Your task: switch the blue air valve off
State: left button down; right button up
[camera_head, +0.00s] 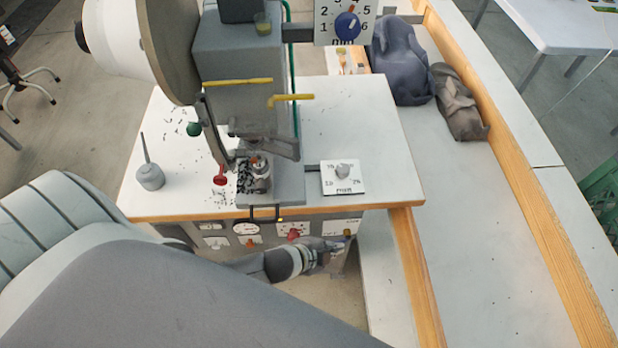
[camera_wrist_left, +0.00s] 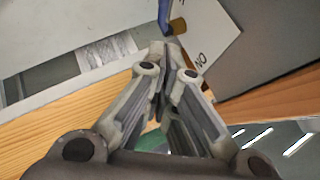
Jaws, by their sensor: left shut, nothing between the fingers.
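The blue air valve shows in the left wrist view as a blue lever (camera_wrist_left: 164,12) beside a brass-coloured fitting (camera_wrist_left: 178,26); the top of the lever is cut off by the picture edge. A white plate (camera_wrist_left: 207,35) with "ON" lettering, seen upside down, is beside it. My left gripper (camera_wrist_left: 166,50) is shut and empty, its fingertips just below the lever; I cannot tell whether they touch it. In the head view my left gripper (camera_head: 330,248) is at the right end of the panel under the table's front edge and hides part of that area. My right gripper is not in view.
The panel (camera_head: 215,234) carries gauges and red knobs (camera_head: 293,234). A wooden-edged bench (camera_head: 470,230) lies to the right.

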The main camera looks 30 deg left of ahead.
pick_arm(q)
jog(key=s+a+f+b+v, duration=0.1)
jog(key=b+v, duration=0.1)
jog(key=v, duration=0.8)
jog(key=s+a+f+n+g+y+b, duration=0.1)
jog(key=s+a+f+n+y+b, duration=0.3)
jog(key=f, duration=0.8)
jog(key=a+f+n+g+h+p, duration=0.15)
jog(key=a+f, duration=0.35)
jog(key=f, duration=0.7)
pick_arm(e)
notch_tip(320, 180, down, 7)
jog(key=b, duration=0.3)
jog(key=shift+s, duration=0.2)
pick_arm(q)
jog(key=s+d+f+n+g+y, duration=0.1)
jog(key=s+f+n+g, duration=0.4)
jog(key=s+f, duration=1)
jog(key=s+d+n, duration=0.1)
jog(key=s, duration=0.3)
jog(key=shift+d+f+n, duration=0.2)
jog(key=shift+f+n, duration=0.05)
jog(key=shift+n, duration=0.1)
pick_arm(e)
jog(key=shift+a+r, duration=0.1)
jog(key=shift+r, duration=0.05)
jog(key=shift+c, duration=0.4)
